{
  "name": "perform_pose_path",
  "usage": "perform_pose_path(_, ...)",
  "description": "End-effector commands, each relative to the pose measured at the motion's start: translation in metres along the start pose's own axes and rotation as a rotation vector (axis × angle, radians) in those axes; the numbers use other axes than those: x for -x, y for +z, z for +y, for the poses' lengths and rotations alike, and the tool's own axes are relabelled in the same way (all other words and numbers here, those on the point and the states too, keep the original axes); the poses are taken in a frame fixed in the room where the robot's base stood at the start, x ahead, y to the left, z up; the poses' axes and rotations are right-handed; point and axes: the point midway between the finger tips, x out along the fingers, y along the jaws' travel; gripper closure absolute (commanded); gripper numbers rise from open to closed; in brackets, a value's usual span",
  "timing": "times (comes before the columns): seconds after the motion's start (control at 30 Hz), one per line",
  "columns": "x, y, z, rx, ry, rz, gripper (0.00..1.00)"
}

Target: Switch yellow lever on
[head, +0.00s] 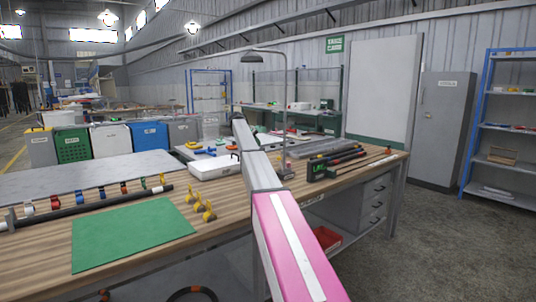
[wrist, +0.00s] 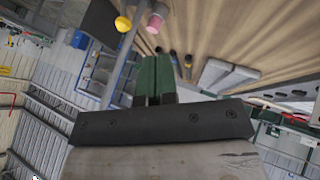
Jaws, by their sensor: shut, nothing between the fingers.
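Small coloured levers sit in a row along a black pipe (head: 95,206) on the left of the workbench in the head view. A yellow lever (head: 162,178) is at the right end of this row. My gripper (wrist: 155,65) shows in the wrist view as two dark green fingers held together, with nothing between them. A yellow round part (wrist: 123,24) and a pink cylinder (wrist: 156,20) lie beyond the fingertips, apart from them; I cannot tell whether the yellow part is the lever. In the head view my arm crosses the bench and my fingers cannot be made out.
A green mat (head: 130,237) lies on the wooden bench (head: 235,212), with several yellow hooks (head: 198,203) beside it. A thin grey lamp post (head: 284,110) rises near my arm. The floor right of the bench is clear.

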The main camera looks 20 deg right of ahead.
Motion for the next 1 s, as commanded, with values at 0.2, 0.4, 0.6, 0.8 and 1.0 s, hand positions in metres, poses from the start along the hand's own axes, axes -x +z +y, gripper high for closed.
perform_pose_path(0.2, -0.017, 0.000, 0.001, 0.001, 0.001, -0.001, 1.00)
perform_pose_path(0.4, -0.048, 0.001, 0.001, 0.001, 0.001, -0.001, 1.00)
perform_pose_path(0.6, -0.086, 0.001, 0.001, 0.001, 0.001, -0.001, 1.00)
perform_pose_path(0.8, -0.107, 0.000, 0.022, 0.001, -0.001, 0.000, 1.00)
perform_pose_path(1.0, -0.112, -0.003, 0.037, 0.001, -0.001, 0.000, 1.00)
